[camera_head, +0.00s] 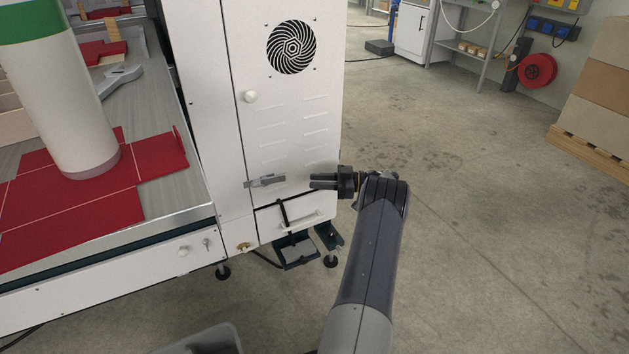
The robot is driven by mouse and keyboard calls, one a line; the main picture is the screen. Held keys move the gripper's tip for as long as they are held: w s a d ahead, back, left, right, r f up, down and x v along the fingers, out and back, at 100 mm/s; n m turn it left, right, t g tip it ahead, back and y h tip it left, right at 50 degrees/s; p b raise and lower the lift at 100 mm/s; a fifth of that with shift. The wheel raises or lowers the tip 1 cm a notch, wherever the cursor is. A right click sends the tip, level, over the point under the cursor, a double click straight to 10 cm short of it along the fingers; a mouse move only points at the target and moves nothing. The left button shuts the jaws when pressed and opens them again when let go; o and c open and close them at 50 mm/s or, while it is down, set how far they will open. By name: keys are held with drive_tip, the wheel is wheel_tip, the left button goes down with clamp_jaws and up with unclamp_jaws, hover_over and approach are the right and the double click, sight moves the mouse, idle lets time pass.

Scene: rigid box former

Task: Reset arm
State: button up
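My arm reaches up from the bottom of the picture, right of the white machine cabinet (290,110). My gripper (322,181) points left at the cabinet's lower right side, near a metal latch (265,181). Its two dark fingers lie close together with nothing visible between them; I cannot tell whether they are apart or shut. Whether the gripper touches the cabinet is also unclear.
A pallet of boxes (600,115) stands at right. The concrete floor (480,170) right of my arm is clear.

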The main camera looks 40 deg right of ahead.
sight(273, 180)
drive_tip(key=b+x, duration=0.2)
drive_tip(key=x, duration=0.8)
drive_tip(key=shift+w+a+f+b, duration=0.2)
drive_tip(key=shift+a+b, duration=0.1)
drive_tip(key=shift+b, duration=0.1)
drive_tip(key=shift+w+a+r, duration=0.1)
drive_tip(key=shift+a, duration=0.05)
